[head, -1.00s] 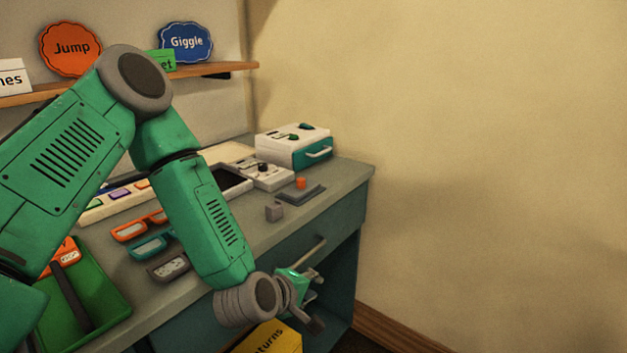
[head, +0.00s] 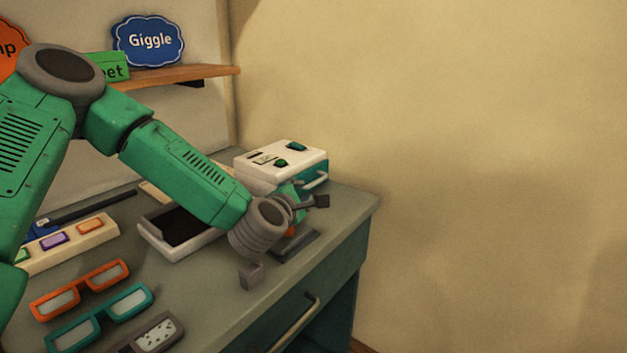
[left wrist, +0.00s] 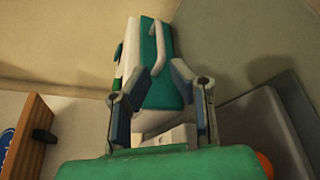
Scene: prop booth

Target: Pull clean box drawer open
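The clean box (head: 283,158) is a white box with green knobs on top and a teal drawer front (head: 316,176) with a white bar handle (head: 317,181). It stands at the back right of the desk. The drawer looks closed. My left gripper (head: 306,203) is just in front of the box, partly covering its lower front. In the left wrist view the teal drawer front (left wrist: 170,85) and white handle (left wrist: 156,46) lie ahead of my open left gripper (left wrist: 158,80). The fingers are apart, with nothing held. My right gripper is not in view.
A black-screened tray (head: 165,235) and several glasses (head: 80,290) lie to the left. A desk drawer handle (head: 293,325) sticks out at the front. The wall is at the right.

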